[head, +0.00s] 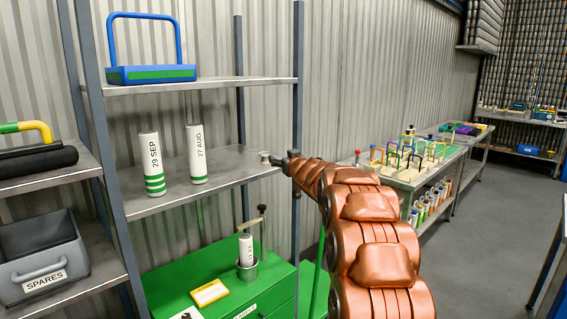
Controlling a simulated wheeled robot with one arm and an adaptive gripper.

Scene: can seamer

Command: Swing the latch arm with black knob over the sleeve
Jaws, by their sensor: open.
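A white labelled sleeve (246,249) stands upright in a grey metal cup (247,269) on the green cabinet. The latch arm (249,221) is a thin tan bar behind and above the sleeve, slanting up to the right. Its small black knob (262,208) is at the right end. The bar appears clear of the sleeve's top, though the exact gap is hard to judge. My gripper (270,159) is small in view, at the shelf's right end, above the latch arm. It is open, and I see nothing held in it.
Two white tubes, 29 SEP (152,165) and 27 AUG (196,155), stand on the middle shelf (225,178). A shelf post (297,110) rises beside my arm. A grey SPARES bin (42,262) is at left.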

